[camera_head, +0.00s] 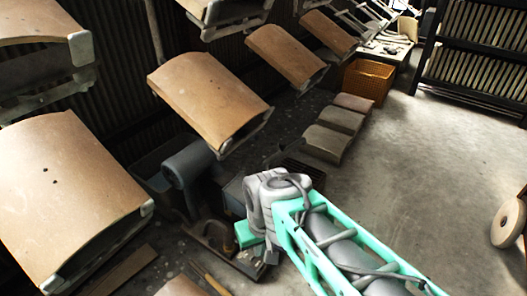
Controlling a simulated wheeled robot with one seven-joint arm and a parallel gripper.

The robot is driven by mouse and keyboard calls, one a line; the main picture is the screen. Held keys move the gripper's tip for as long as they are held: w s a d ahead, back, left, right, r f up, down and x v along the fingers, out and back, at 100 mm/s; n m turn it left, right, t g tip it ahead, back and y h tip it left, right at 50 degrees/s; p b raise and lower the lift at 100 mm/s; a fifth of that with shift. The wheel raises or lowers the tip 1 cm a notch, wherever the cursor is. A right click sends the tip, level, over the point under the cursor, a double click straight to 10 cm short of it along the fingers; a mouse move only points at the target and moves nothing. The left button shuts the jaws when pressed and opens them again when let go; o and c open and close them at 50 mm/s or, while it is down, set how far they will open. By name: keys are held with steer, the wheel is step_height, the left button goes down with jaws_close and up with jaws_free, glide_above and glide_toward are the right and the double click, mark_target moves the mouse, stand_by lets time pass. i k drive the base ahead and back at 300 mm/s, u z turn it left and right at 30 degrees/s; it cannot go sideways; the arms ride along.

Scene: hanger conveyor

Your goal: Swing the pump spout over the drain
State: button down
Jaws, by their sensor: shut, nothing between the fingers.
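My gripper (250,258) is at the end of my mint-green arm, low in the middle of the view. It points down toward the cluttered floor and its jaws are shut with nothing in them. A blue-grey rounded machine body (188,165), possibly the pump, stands up and to the left of the gripper, apart from it. I cannot make out a spout on it for certain. A dark slatted piece (303,172) behind my wrist may be the drain, but I cannot tell. My wrist and arm hide part of this area.
Large tan curved panels hang on the left, the nearest (65,195) big and low, another (208,100) above the machine. A blue box (234,192) is partly behind my wrist. Padded blocks (325,143) and a wicker basket (368,80) stand behind.

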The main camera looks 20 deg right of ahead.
mark_target(284, 150)
steer(key=u, duration=1.85)
steer(key=k, duration=0.45)
steer(key=z, duration=1.35)
steer(key=i, duration=0.5)
steer(key=z, duration=0.05)
